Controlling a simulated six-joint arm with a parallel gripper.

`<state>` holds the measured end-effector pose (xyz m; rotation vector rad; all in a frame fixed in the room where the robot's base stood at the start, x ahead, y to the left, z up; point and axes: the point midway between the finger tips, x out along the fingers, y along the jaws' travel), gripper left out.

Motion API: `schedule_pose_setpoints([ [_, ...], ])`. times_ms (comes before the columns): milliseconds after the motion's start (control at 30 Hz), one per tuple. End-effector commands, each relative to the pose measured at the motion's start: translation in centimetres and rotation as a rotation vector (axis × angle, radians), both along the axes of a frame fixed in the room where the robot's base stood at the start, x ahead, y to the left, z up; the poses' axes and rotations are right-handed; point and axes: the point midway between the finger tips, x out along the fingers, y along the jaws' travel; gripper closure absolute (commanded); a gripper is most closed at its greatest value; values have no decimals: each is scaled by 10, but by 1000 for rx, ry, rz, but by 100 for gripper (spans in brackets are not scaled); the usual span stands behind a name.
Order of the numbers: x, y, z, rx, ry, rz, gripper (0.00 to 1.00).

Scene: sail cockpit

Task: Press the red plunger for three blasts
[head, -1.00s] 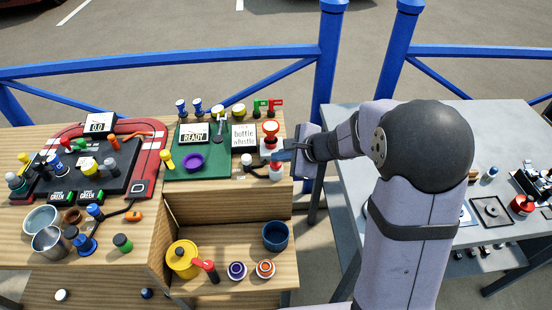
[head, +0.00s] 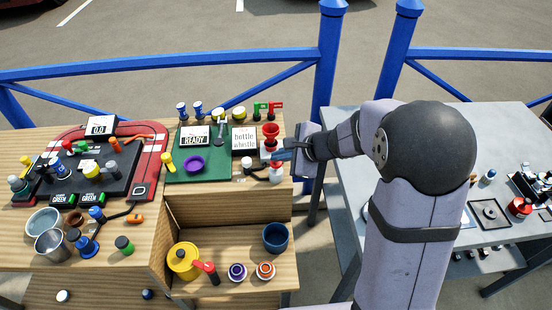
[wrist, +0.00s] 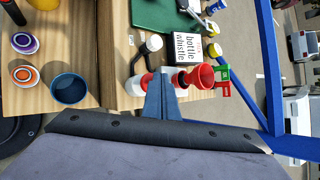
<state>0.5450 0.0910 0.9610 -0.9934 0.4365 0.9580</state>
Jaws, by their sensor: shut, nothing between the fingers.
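A red flared horn (head: 270,129) stands on a white part at the right edge of the wooden bench, and shows in the wrist view (wrist: 204,76). In front of it is a white canister (head: 276,177) with a red top (head: 276,165); its white body shows in the wrist view (wrist: 135,86). I cannot tell for sure which red part is the plunger. My gripper (head: 278,155) is shut and empty, its blue fingers (wrist: 161,76) between the horn and the red top. The fingers hide part of both, and contact cannot be told.
A "bottle whistle" card (head: 243,139) and a green mat (head: 205,168) lie to the left. A black cord with a white end (head: 247,163) is close by. A blue cup (head: 276,237) stands on the lower shelf. A blue railing (head: 328,70) rises behind.

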Motion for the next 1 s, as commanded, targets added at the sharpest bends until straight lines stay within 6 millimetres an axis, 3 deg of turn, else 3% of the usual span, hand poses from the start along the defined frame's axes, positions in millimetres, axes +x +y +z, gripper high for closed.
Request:
schedule_pose_setpoints([
  [200,0,0,12,0,-1,2,100],
  [733,0,0,17,0,-2,1,100],
  [1000,1,0,38,1,-2,0,100],
])
